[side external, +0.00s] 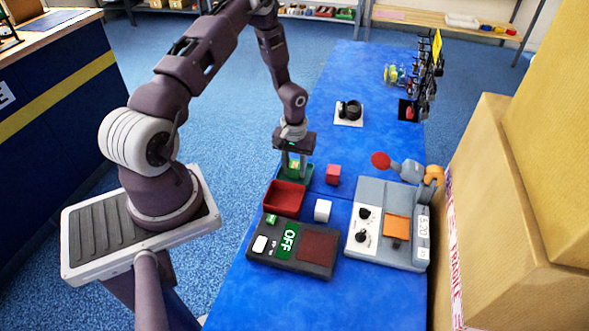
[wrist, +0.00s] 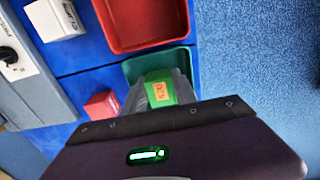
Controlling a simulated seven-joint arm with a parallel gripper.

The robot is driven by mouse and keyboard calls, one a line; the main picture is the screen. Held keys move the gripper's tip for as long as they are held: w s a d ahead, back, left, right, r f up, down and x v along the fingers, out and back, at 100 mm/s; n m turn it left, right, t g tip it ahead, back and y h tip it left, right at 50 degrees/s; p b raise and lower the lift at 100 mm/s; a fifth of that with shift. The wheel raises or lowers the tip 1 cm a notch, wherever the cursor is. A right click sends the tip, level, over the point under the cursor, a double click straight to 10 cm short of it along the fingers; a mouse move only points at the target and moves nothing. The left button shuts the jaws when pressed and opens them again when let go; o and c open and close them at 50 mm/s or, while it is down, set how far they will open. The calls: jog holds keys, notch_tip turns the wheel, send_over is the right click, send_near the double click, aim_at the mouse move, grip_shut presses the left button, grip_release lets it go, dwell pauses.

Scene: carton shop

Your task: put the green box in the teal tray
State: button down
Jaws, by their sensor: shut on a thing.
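The green box (wrist: 163,80), with an orange label on top, is held between the fingers of my gripper (wrist: 160,92). In the side view my gripper (side external: 294,163) points down at the teal tray (side external: 307,177), and the green box (side external: 294,167) shows between its fingers. The teal tray also shows in the wrist view (wrist: 136,68), around and beyond the box. The box is over or inside the tray; I cannot tell whether it touches the tray floor, since the fingers and gripper body hide part of it.
A red tray (side external: 284,199) adjoins the teal tray. A red cube (side external: 333,174) and a white cube (side external: 322,210) stand to the right. A dark OFF panel (side external: 292,246) and a grey machine (side external: 388,223) are nearer.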

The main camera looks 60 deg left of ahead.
jog(key=shift+f, duration=0.25)
jog(key=c, duration=1)
grip_release()
jog(key=shift+f, duration=0.1)
jog(key=shift+o, duration=0.2)
